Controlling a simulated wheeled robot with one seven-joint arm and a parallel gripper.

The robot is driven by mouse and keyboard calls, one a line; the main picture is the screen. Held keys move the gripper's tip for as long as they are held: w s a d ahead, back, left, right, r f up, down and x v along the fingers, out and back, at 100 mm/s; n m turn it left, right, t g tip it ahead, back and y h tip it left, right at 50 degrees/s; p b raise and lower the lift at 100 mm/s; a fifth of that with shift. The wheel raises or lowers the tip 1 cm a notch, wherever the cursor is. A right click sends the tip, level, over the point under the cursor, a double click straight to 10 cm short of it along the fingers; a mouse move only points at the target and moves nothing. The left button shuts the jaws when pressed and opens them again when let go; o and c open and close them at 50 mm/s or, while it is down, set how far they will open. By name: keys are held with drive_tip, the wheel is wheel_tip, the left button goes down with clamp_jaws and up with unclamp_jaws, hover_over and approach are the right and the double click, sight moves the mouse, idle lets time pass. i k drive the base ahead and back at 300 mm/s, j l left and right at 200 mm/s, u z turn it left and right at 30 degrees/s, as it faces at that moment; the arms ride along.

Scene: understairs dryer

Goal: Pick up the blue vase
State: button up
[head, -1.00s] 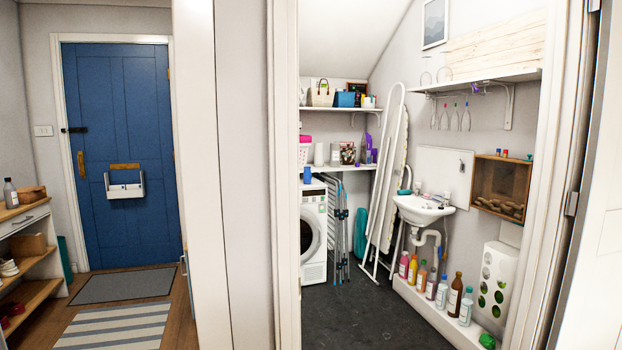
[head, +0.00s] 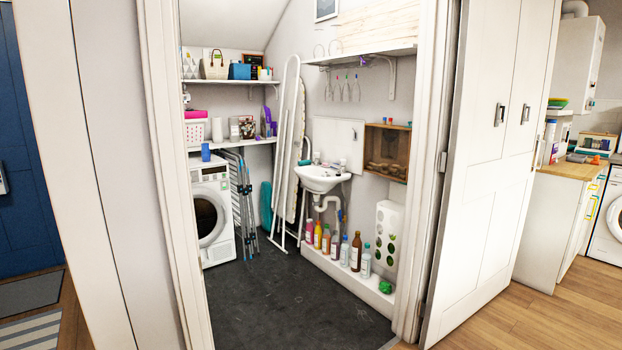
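A small upright blue object (head: 205,152), which looks like the blue vase, stands on the front of the white dryer's top (head: 211,176) at the back left of the understairs closet. It is small in the picture, so its exact shape is hard to tell. It appears well away from me, beyond the doorway. My gripper is not in view.
The closet doorway is open, with a folded-back white door (head: 487,170) on the right. The dark closet floor (head: 290,300) is clear. A folded drying rack (head: 243,205) and ironing board (head: 287,150) stand right of the dryer. Bottles (head: 355,253) line a low ledge.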

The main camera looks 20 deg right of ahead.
sight(205, 154)
drive_tip(key=i+z, duration=0.25)
drive_tip(key=i, duration=3.5)
drive_tip(key=i+l+u, duration=0.15)
drive_tip(key=i+u, duration=0.25)
drive_tip(key=i, duration=0.15)
drive_tip(key=i+l+u, duration=0.4)
drive_tip(key=i, duration=0.15)
drive_tip(key=i+l+u, duration=0.4)
drive_tip(key=i, duration=0.15)
drive_tip(key=i+l+u, duration=0.25)
drive_tip(key=i, duration=0.2)
drive_tip(key=i+l+u, duration=0.2)
drive_tip(key=i+l, duration=0.15)
drive_tip(key=i, duration=0.1)
